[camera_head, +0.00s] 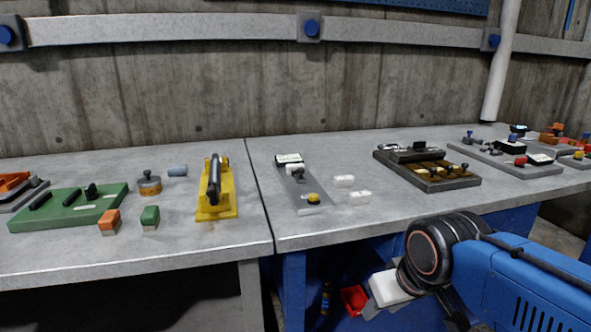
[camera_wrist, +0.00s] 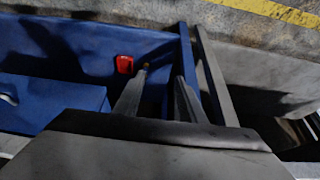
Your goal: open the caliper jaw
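In the head view my arm is at the lower right, in front of and below the bench edge, well away from the plate.
Two white blocks (camera_head: 352,189) lie right of the plate. A yellow stand (camera_head: 217,202) and a green board (camera_head: 68,208) are to the left. A dark tray (camera_head: 427,168) is to the right. A red object (camera_wrist: 124,64) shows below the bench.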

